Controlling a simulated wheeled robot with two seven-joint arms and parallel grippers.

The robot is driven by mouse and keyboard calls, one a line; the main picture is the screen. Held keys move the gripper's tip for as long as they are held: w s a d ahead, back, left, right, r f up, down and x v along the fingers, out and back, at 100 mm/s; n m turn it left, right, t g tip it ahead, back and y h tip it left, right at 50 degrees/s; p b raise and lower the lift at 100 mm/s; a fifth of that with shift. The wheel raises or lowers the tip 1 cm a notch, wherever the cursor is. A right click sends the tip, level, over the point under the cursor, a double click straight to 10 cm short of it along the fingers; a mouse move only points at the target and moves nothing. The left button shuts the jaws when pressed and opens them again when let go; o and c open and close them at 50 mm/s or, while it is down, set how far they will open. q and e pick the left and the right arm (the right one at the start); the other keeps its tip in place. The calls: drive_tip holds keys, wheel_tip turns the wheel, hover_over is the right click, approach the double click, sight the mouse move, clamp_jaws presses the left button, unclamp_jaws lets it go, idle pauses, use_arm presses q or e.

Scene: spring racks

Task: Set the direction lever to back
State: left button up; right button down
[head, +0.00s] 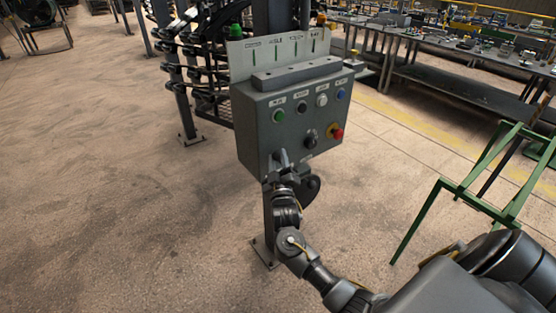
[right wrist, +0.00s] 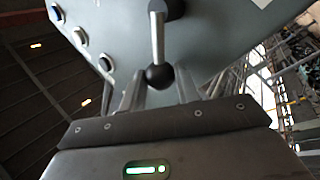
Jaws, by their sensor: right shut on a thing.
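The direction lever (head: 281,156) is a short metal rod low on the front of the grey control box (head: 252,137). In the right wrist view the lever (right wrist: 158,40) ends in a black ball knob (right wrist: 160,76). My right gripper (head: 281,173) is at the lever. In the right wrist view the right gripper's fingers (right wrist: 160,90) stand on either side of the knob, shut on it. My gripper hides the knob in the head view. The lever's position label cannot be read. My left gripper is not in view.
The box front carries several buttons, a dark rotary knob (head: 311,139) and a red switch (head: 337,133) on yellow. A green metal frame (head: 480,205) stands to the right. Workbenches (head: 450,80) are behind.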

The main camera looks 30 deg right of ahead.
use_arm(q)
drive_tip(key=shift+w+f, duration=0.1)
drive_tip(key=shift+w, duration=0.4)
use_arm(e)
drive_tip(key=shift+a+f+n, duration=0.1)
drive_tip(key=shift+f+n, duration=0.05)
drive_tip(key=shift+n, duration=0.15)
drive_tip(key=c, duration=1.3)
unclamp_jaws()
use_arm(q)
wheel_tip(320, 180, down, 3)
drive_tip(key=b, duration=0.3)
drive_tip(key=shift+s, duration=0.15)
use_arm(e)
drive_tip(key=v, duration=1)
drive_tip(key=shift+s+f, duration=0.15)
drive_tip(key=shift+s, duration=0.2)
drive_tip(key=shift+a, duration=0.1)
